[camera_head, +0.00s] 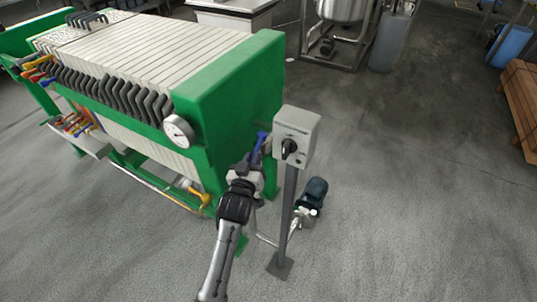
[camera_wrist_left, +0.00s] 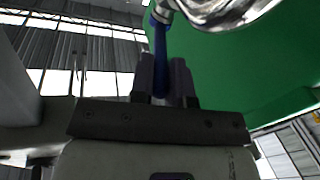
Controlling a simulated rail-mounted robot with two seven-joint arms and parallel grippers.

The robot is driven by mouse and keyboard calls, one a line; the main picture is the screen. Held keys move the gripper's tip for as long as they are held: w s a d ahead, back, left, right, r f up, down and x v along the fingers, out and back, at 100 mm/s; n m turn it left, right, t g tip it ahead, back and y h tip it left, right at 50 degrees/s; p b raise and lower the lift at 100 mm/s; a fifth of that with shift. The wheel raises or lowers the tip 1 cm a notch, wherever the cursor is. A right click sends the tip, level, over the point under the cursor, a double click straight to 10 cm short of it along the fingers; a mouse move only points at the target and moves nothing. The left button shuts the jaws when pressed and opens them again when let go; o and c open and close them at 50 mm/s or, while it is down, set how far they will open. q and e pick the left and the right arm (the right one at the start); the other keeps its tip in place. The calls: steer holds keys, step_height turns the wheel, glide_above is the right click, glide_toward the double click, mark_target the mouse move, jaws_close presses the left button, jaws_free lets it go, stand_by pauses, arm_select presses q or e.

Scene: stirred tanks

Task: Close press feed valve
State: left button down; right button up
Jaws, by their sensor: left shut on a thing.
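The press feed valve has a blue lever handle (camera_head: 258,146) and sits at the end of the green filter press (camera_head: 240,85), left of a grey switch box. In the left wrist view the blue handle (camera_wrist_left: 158,45) comes down from a shiny metal valve body or pipe (camera_wrist_left: 225,10) in front of green metal. My left gripper (camera_head: 248,164) is shut on the blue handle. Its dark fingers (camera_wrist_left: 166,78) stand on both sides of the handle's end. The valve body is largely hidden in the head view. My right gripper is not in view.
The grey switch box (camera_head: 296,137) with a black knob stands on a post (camera_head: 287,215) close to the right of my left gripper. A dark blue motor (camera_head: 313,192) stands behind the post. A pressure gauge (camera_head: 178,131) is on the press.

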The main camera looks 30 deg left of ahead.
arm_select(q)
steer(key=shift+d+r+y, duration=0.15)
steer(key=shift+y, duration=0.15)
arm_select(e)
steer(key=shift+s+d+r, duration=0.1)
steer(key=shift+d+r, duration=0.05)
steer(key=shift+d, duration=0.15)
arm_select(q)
steer(key=c, duration=1.1)
jaws_free()
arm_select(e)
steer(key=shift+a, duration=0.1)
